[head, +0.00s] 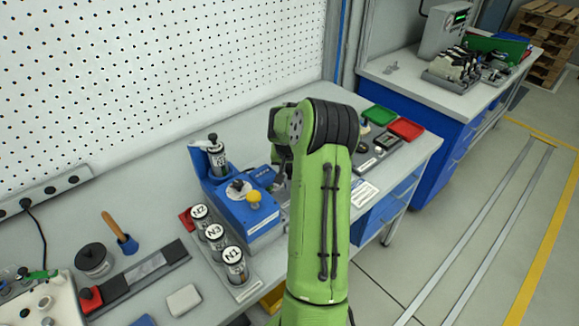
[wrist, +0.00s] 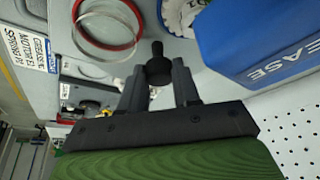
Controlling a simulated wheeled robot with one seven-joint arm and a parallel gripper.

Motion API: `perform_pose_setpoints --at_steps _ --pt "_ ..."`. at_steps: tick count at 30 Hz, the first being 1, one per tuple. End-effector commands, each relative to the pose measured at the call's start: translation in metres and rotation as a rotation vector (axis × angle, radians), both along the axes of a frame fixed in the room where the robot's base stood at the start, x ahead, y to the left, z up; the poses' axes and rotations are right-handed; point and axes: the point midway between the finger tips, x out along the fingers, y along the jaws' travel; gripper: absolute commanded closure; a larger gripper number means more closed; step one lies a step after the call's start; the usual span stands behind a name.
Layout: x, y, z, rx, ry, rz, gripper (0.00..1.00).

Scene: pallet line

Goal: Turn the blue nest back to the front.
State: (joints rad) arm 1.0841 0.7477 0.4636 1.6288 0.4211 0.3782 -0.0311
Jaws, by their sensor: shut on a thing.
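In the wrist view my gripper (wrist: 160,75) is shut on a small black knob (wrist: 158,50) with a narrow stem. In the head view my green arm reaches over the bench and hides the fingertips and the knob. A blue station (head: 248,212) stands left of my arm, with a yellow ball knob on top and a jar on its raised back part. I cannot tell which blue part is the nest; its facing is not clear.
A blue block with white letters "EASE" (wrist: 275,42) is close right of my gripper. A red-rimmed ring (wrist: 108,22) lies upper left. Jars N1 (head: 235,265), N2 and N3 stand at the station's front left. Green (head: 379,115) and red (head: 406,129) trays lie right of my arm.

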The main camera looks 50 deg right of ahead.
Motion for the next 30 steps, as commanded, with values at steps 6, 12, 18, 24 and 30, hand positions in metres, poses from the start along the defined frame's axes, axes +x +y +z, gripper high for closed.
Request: perform_pose_setpoints --at_steps 6,12,18,24,30 --pt "0.0000 0.0002 0.0003 0.000 0.000 0.000 1.00" --pt "-0.0001 0.0001 0.0003 0.000 0.000 0.008 1.00" --pt "-0.0003 -0.0002 0.0005 0.000 0.000 0.043 1.00" --pt "-0.0005 -0.0003 0.0004 0.000 0.000 0.119 1.00" --pt "-0.0009 -0.0010 0.0005 -0.001 0.000 0.218 1.00"
